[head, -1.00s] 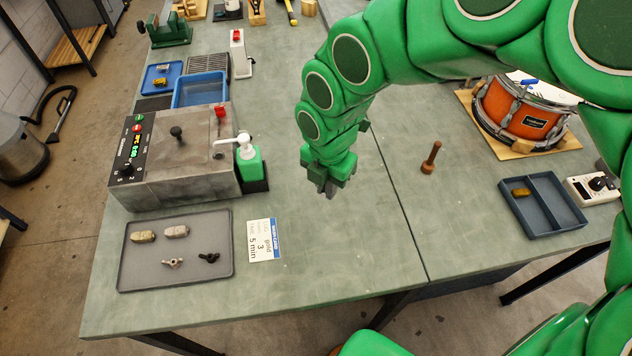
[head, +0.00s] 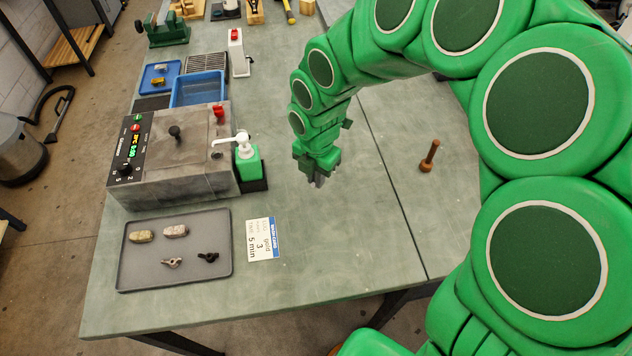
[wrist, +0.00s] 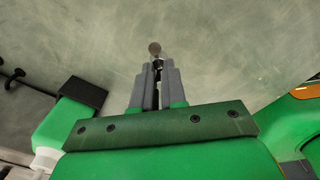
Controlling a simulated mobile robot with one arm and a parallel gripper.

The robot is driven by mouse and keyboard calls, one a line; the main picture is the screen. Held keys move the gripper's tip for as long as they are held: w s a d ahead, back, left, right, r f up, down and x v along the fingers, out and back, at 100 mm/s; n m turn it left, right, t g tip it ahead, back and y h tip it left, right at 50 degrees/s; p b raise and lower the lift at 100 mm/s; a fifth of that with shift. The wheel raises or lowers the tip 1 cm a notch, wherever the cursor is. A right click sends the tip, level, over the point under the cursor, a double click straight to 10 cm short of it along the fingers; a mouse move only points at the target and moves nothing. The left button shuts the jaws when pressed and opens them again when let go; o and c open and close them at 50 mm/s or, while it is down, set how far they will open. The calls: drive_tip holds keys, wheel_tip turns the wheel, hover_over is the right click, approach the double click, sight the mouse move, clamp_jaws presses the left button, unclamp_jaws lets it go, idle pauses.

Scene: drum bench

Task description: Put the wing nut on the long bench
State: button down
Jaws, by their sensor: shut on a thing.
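My gripper (head: 318,181) is above the long bench (head: 300,270), right of the soap dispenser, pointing down. In the wrist view, its grey fingers (wrist: 157,75) are closed around a small dark piece with a round brownish end (wrist: 155,48) showing past the tips. I cannot tell for sure what this piece is. Two small wing-shaped pieces, one greyish (head: 172,262) and one black (head: 208,257), lie on the grey tray (head: 135,276) at the front left.
A grey machine (head: 180,150) and green dispenser (head: 248,166) stand left of my gripper. Bare bench lies in front of my gripper.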

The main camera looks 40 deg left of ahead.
drive_tip(key=shift+w+a+f, duration=0.1)
drive_tip(key=shift+f, duration=1.65)
drive_tip(key=shift+f, duration=0.15)
drive_tip(key=c, duration=1.2)
unclamp_jaws()
wheel_tip(320, 180, up, 12)
drive_tip(key=shift+f, duration=0.25)
drive_tip(key=shift+r, duration=0.4)
